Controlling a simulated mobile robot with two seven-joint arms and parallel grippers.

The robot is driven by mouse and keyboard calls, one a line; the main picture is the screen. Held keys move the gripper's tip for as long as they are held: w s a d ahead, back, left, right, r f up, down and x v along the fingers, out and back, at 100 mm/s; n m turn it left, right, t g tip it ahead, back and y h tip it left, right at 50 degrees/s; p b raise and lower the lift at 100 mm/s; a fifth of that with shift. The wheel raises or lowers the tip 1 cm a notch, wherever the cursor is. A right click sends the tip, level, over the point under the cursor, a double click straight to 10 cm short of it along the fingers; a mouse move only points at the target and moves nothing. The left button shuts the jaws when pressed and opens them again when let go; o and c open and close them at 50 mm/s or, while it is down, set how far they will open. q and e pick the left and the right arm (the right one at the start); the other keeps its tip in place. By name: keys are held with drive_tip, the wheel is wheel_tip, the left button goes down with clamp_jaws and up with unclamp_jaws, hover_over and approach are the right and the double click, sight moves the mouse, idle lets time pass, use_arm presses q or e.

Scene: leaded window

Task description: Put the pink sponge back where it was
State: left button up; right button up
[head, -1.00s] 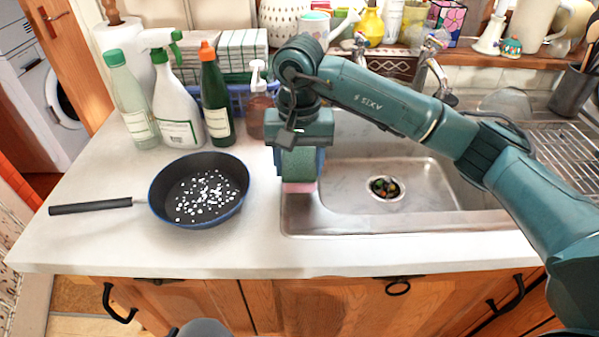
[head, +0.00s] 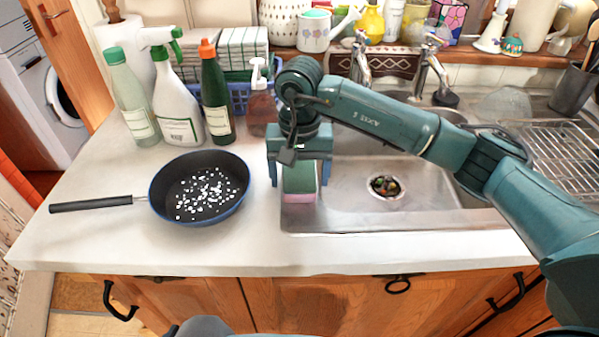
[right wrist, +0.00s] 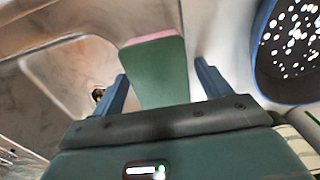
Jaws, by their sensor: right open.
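The sponge, green with a pink layer (head: 299,197), stands on edge at the left front rim of the steel sink (head: 420,222). It also shows in the right wrist view (right wrist: 157,75), between the fingers. My right gripper (head: 300,182) is open around the sponge, one finger on each side. In the right wrist view a gap shows between the sponge and each finger. The sponge's upper end is hidden by the gripper in the head view. My left gripper is not in view.
A dark pan (head: 200,190) with white bits lies on the counter to the left. Several bottles, a soap dispenser (head: 262,100) and a blue basket (head: 238,95) stand behind. The taps (head: 425,70) rise behind the sink. The counter front is clear.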

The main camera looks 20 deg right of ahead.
sight(299, 173)
drive_tip(key=shift+r, duration=0.45)
wheel_tip(299, 173, up, 12)
drive_tip(key=shift+f+b, duration=0.25)
drive_tip(key=shift+b, duration=0.2)
